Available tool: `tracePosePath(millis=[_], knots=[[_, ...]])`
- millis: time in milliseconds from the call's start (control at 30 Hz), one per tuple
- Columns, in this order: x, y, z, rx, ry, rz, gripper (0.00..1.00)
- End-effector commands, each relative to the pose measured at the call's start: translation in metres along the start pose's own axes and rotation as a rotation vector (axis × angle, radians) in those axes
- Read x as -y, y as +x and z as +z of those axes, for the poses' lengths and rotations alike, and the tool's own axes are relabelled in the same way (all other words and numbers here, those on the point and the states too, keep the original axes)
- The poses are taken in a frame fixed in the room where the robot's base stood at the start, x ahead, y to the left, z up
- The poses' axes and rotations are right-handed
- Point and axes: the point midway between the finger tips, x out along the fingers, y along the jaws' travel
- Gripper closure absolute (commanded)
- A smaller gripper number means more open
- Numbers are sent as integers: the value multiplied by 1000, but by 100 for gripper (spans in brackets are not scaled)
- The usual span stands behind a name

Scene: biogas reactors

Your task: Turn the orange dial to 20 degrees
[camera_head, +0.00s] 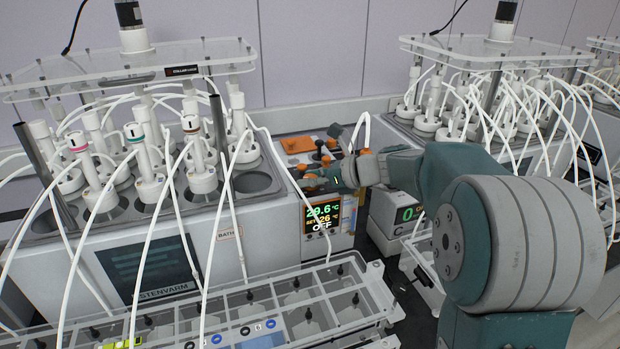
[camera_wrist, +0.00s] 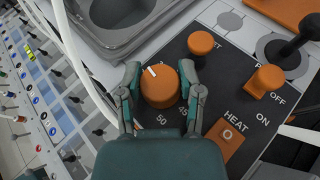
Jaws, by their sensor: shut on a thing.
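The orange dial (camera_wrist: 160,90) is a round knob with a white mark on its top, set on a dark panel; the numbers 50 and 45 show beside it in the wrist view. My gripper (camera_wrist: 160,88) has one finger on each side of the dial and is shut on it. In the head view my gripper (camera_head: 318,180) is at the control panel at the right end of the left bath. The display (camera_head: 324,218) below reads 29.6 °C, SET 26 °C and OFF. The fingers and arm partly hide the dial in the head view.
An orange button (camera_wrist: 202,43), an orange switch (camera_wrist: 264,81) and an orange HEAT rocker (camera_wrist: 224,139) sit close to the dial. White tubes hang around the left bath (camera_head: 250,180). A clear rack (camera_head: 290,305) stands in front. A second bath stands at the right.

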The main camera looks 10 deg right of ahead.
Motion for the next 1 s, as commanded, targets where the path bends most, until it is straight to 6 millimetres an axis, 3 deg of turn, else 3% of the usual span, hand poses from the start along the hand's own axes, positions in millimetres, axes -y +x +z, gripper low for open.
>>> tracePosePath(millis=[567,600,667,1000], knots=[[1,0,-1,-3,-15,35,100],[1,0,-1,-3,-15,35,43],[1,0,-1,-3,-15,35,17],[0,0,0,-2,-15,36,17]])
